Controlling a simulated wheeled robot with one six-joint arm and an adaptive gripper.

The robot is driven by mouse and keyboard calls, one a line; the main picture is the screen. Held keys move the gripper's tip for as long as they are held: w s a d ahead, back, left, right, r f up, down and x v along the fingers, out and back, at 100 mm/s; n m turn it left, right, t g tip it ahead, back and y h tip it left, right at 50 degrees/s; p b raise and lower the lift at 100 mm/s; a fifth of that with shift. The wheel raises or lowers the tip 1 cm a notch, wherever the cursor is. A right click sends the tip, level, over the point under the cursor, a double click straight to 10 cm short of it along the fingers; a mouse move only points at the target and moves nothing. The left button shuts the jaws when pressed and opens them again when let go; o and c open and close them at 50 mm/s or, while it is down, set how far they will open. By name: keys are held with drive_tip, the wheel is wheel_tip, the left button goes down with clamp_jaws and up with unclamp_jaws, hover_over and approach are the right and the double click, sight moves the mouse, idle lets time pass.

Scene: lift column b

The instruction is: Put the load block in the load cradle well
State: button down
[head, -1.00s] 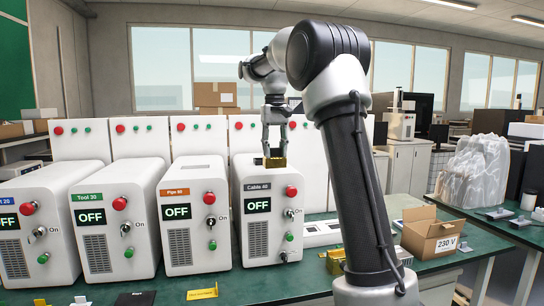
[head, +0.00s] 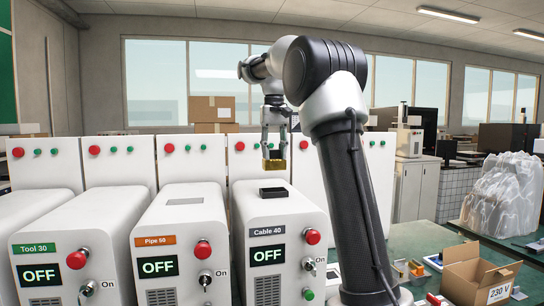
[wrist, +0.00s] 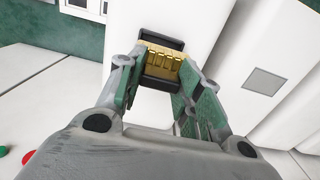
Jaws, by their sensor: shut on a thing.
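My gripper (head: 274,150) points down above the Cable 40 machine (head: 270,222) and is shut on the brass-coloured load block (head: 274,166). In the head view a gap separates the block from the black load cradle (head: 272,193) on the machine's top. In the wrist view the block (wrist: 163,64) sits between the green-lined fingers of my gripper (wrist: 158,72). The cradle's dark rim (wrist: 158,86) shows on both sides of the block; the block hides most of the well.
The Pipe 50 machine (head: 180,225) and the Tool 30 machine (head: 45,235) stand to the left, with white panels (head: 122,162) behind the row. An open cardboard box (head: 475,275) and a plastic-wrapped pile (head: 500,195) are at the right.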

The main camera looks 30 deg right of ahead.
sight(274, 159)
drive_tip(key=shift+w+d+r, duration=0.15)
drive_tip(key=shift+w+r, duration=0.05)
drive_tip(key=shift+w, duration=0.2)
drive_tip(key=shift+f, duration=2.9)
drive_tip(key=shift+s+f, duration=0.1)
drive_tip(key=shift+f, duration=1.4)
drive_tip(key=c, duration=0.9)
unclamp_jaws()
wheel_tip(274, 159, up, 11)
drive_tip(key=shift+f, duration=0.1)
drive_tip(key=shift+r, duration=0.65)
